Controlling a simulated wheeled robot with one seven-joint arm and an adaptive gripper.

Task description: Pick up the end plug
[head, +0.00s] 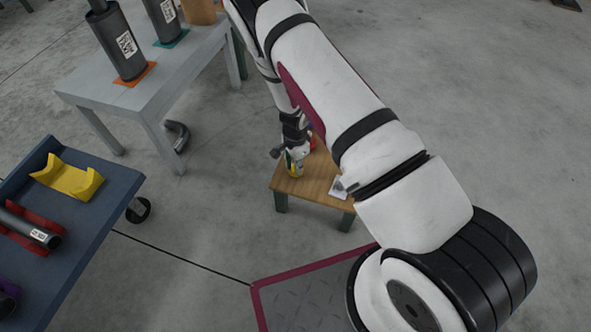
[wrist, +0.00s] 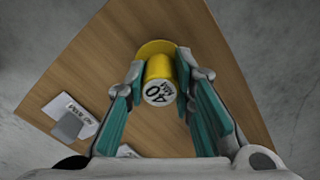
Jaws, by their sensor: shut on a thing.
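The end plug appears to be the yellow, flanged cylinder (wrist: 158,68) in the wrist view, with a white face marked "40 MAX". My gripper (wrist: 160,74) has its teal-lined fingers on either side of the cylinder and is shut on it. The yellow flange shows beyond the fingertips. In the head view my gripper (head: 293,150) is low over the small wooden table (head: 317,180), with a bit of yellow at its fingers. I cannot tell whether the plug touches the tabletop.
A white card with a grey piece (wrist: 68,124) lies on the wooden table. A grey table (head: 150,98) carries upright dark mufflers (head: 119,45). A blue cart (head: 95,217) at left holds a yellow cradle (head: 68,179) and a dark tube.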

